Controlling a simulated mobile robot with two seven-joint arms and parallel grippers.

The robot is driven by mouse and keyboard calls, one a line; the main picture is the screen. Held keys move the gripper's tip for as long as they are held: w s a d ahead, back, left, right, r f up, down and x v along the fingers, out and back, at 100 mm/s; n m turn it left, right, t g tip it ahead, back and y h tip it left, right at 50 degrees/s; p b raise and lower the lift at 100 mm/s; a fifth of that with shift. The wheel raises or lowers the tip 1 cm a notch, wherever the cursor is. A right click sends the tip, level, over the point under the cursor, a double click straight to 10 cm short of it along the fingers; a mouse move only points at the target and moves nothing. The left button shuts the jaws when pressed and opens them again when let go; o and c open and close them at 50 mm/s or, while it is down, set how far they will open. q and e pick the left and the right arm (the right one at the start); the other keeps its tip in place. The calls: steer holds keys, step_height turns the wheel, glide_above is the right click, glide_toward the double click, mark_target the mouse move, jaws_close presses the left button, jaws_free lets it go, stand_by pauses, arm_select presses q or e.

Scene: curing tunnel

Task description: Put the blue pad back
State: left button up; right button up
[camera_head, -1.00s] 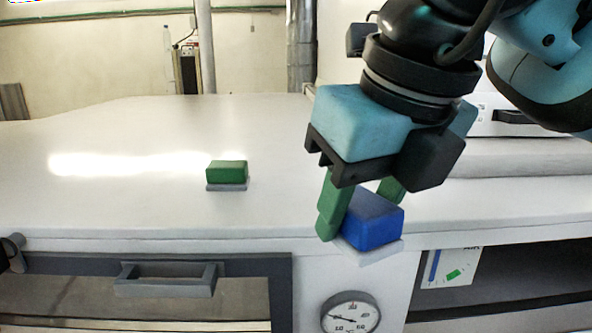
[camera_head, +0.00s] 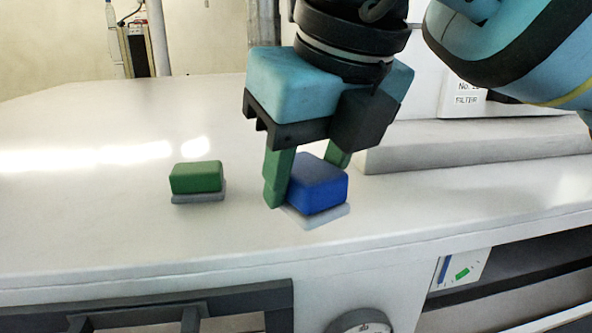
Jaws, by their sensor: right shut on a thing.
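The blue pad (camera_head: 318,186) is a blue block with a thin grey base layer (camera_head: 322,216). My right gripper (camera_head: 308,180) has its green fingers on either side of it and is shut on it, pointing down. The pad is over the white table top (camera_head: 120,225), near the front edge. I cannot tell whether its base touches the surface. My left gripper is not in view.
A green pad (camera_head: 196,178) with a grey base sits on the table to the left of the blue pad. A raised pale ledge (camera_head: 470,147) runs along the back right. Below the front edge are a dark handle (camera_head: 140,318), a dial (camera_head: 362,322) and an open shelf. The table's left side is clear.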

steer(key=w, duration=0.5)
steer(key=w+f, duration=0.1)
steer(key=w, duration=0.9)
steer(key=shift+w+a+f, duration=0.15)
steer(key=shift+a+f, duration=0.1)
steer(key=shift+a, duration=0.1)
steer(key=shift+w+f, duration=0.15)
steer(key=shift+f, duration=1.6)
steer(key=shift+f, duration=0.15)
steer(key=o, duration=0.9)
steer(key=v, duration=1.2)
